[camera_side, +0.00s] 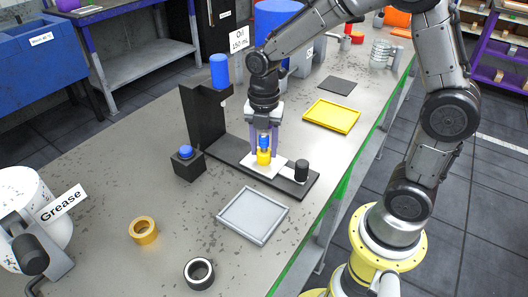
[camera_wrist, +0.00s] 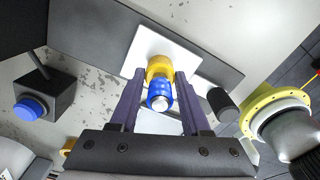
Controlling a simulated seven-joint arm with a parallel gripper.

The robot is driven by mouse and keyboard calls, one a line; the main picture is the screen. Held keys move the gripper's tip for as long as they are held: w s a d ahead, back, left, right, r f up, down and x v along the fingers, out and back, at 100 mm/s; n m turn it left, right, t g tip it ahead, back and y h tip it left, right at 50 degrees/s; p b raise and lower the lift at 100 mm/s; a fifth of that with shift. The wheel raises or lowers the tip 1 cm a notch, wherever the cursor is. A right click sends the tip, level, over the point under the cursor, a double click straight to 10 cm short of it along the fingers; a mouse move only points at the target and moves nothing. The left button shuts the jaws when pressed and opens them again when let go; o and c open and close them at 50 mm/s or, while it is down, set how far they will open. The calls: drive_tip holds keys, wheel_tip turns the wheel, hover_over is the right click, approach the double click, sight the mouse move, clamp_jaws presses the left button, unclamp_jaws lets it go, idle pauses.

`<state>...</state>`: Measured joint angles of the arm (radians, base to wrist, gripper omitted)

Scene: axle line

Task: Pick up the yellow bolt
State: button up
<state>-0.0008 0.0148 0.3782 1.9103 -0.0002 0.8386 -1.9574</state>
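A yellow round piece (camera_side: 264,157), the likeliest yellow bolt, stands upright on a white square plate (camera_side: 251,166). A blue piece (camera_side: 265,142) sits on top of it. In the wrist view the yellow piece (camera_wrist: 159,66) is partly hidden behind the blue piece (camera_wrist: 160,88), which has a silver tip. My gripper (camera_side: 264,150) points straight down over them. In the wrist view its purple fingers (camera_wrist: 160,78) stand on both sides of the stack, with a narrow gap visible at each side. The gripper looks open and holds nothing.
The plate lies on a black base with an upright stand (camera_side: 203,118) at left and a black knob (camera_side: 301,170) at right. A blue-button box (camera_side: 188,163), grey tray (camera_side: 253,216), yellow tray (camera_side: 332,116), yellow ring (camera_side: 143,230) and black-and-white ring (camera_side: 199,273) surround it.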

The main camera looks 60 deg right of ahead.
clamp_jaws()
drive_tip(key=shift+r, duration=0.15)
